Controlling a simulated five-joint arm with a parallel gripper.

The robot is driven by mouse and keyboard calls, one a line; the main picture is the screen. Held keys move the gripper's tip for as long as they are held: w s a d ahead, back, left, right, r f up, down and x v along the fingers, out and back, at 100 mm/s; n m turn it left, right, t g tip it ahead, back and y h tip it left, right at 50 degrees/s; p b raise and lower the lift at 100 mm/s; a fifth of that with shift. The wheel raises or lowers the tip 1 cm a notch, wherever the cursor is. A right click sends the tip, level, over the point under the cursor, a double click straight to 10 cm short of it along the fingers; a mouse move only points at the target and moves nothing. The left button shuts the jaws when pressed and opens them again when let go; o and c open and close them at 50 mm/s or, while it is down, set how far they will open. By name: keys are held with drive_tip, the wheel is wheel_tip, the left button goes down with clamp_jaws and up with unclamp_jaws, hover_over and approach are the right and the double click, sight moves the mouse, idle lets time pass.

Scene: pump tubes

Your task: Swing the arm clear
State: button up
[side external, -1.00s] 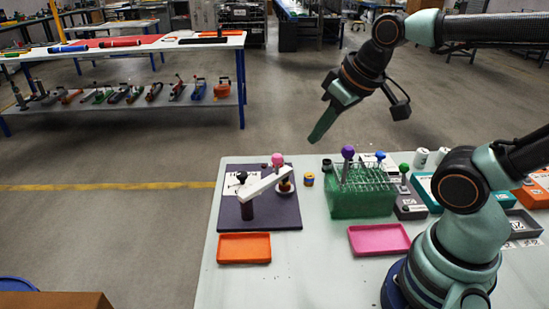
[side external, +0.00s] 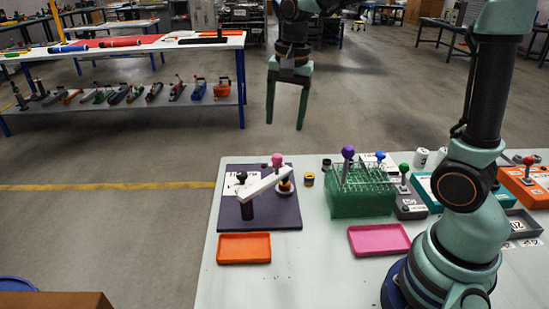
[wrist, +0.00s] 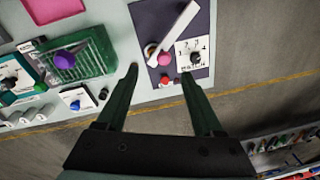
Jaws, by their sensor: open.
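My gripper (side external: 287,122) is open and empty, high above the far side of the table, fingers pointing down. It also shows in the wrist view (wrist: 160,85), with its two fingers apart. A dark mat (side external: 290,217) holds a black-knobbed post (side external: 247,209) with a white bar (side external: 264,184) leading to a pink-knobbed piece (side external: 277,161). The bar (wrist: 180,30) and the pink knob (wrist: 165,59) lie beyond the fingertips in the wrist view. A green rack (side external: 360,201) holds a purple-knobbed piece (side external: 348,153). The gripper touches none of these.
An orange tray (side external: 244,248) and a pink tray (side external: 379,240) lie at the front. Blue-, green- and red-knobbed pieces stand at the right with labelled boxes (side external: 520,190). A shelf bench (side external: 130,95) stands beyond. The air around my gripper is free.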

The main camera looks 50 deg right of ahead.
sight(277, 164)
drive_tip(key=w+f+m, duration=0.1)
drive_tip(key=m, duration=0.1)
drive_tip(key=w+d+f+m+g, duration=0.1)
drive_tip(key=w+f, duration=0.1)
drive_tip(key=shift+m, duration=0.4)
wheel_tip(277, 164, down, 12)
clamp_jaws()
drive_tip(key=shift+w+r, duration=0.1)
idle(1.3)
